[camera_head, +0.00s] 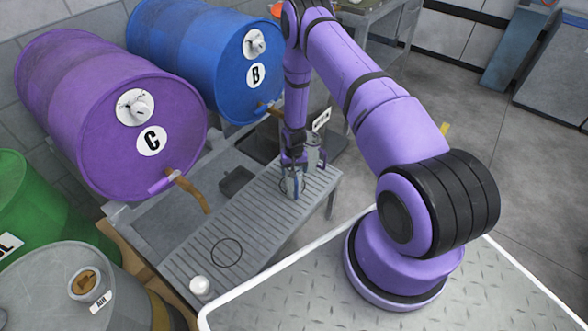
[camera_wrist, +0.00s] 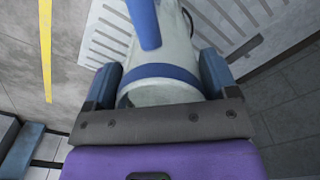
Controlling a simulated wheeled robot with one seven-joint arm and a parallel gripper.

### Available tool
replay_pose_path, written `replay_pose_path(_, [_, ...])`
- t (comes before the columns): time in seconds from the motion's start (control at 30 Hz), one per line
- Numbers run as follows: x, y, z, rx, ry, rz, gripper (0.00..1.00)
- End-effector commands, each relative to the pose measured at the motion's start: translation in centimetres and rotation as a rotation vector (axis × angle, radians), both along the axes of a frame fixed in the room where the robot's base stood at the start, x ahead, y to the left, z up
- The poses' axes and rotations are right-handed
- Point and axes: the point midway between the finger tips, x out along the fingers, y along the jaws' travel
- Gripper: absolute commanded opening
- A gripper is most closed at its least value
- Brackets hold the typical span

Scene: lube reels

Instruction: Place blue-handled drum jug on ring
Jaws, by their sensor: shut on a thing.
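The blue-handled drum jug (camera_wrist: 165,85) is pale grey, with a blue handle and a blue band. In the wrist view it sits between the two fingers of my gripper (camera_wrist: 160,82), which is shut on it. In the head view the jug (camera_head: 294,184) is small and partly covered by my gripper (camera_head: 298,163), at the far right part of the slatted bench (camera_head: 262,207). A thin dark ring shows around the jug's place; I cannot tell whether the jug touches the bench. Another dark ring (camera_head: 226,252) lies bare on the slats, nearer the left end.
A second grey jug (camera_head: 313,152) stands close behind the held one. A white round item (camera_head: 200,285) is at the bench's near left end. Purple drum C (camera_head: 95,120) and blue drum B (camera_head: 200,50) lie behind the bench, with taps toward it. The bench middle is clear.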

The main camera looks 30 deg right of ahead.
Motion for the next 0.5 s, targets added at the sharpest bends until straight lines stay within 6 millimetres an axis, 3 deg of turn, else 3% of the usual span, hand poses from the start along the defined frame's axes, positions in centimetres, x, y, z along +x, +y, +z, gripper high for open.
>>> replay_pose_path(0.5, [0.0, 0.0, -1.2, 0.000, 0.000, -0.001, 0.40])
